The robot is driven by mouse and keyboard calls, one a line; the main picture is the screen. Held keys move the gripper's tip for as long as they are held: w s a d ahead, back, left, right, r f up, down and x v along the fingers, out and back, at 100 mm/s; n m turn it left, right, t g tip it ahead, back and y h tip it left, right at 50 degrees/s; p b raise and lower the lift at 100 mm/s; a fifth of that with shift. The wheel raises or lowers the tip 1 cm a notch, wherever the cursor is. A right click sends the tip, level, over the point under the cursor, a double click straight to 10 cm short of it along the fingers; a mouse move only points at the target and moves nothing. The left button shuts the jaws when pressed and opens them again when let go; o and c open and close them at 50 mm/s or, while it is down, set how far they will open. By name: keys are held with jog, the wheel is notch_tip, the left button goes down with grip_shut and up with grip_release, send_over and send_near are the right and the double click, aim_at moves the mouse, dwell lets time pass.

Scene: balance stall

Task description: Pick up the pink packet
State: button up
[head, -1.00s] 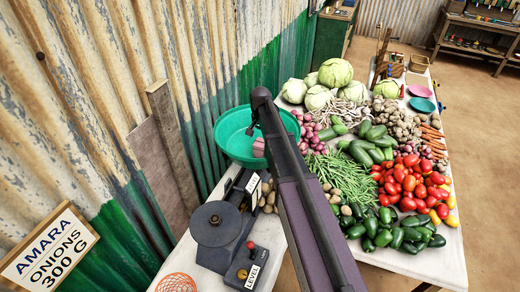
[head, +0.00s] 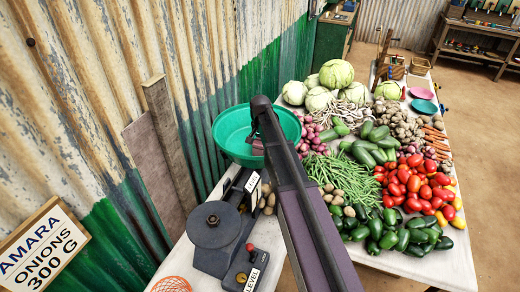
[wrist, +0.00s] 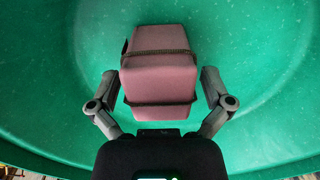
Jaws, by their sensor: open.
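The pink packet (wrist: 160,78) is a blocky bundle with dark bands around it. It sits inside the green bowl (wrist: 250,120) of the scale. In the wrist view my gripper (wrist: 158,85) is open, with one finger on each side of the packet; a gap shows at the left, and the right finger is close to its side. In the head view the green bowl (head: 226,146) stands at the left end of the table, and my arm hides its right part. Only a little pink of the packet shows there beside my arm.
The dark scale body (head: 212,226) with a lever box (head: 243,270) stands in front of the bowl. Piles of vegetables, such as green beans (head: 340,177) and red tomatoes (head: 418,182), fill the table to the right. A corrugated wall (head: 90,110) runs close along the left.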

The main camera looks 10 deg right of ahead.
dwell(0.4)
jog(key=c, duration=1.2)
jog(key=shift+c, duration=0.2)
jog(key=shift+r, duration=0.15)
notch_tip(320, 180, up, 10)
jog(key=p, duration=1)
jog(key=shift+r, duration=0.1)
jog(key=shift+r+p, duration=2.2)
jog(key=shift+p, duration=0.25)
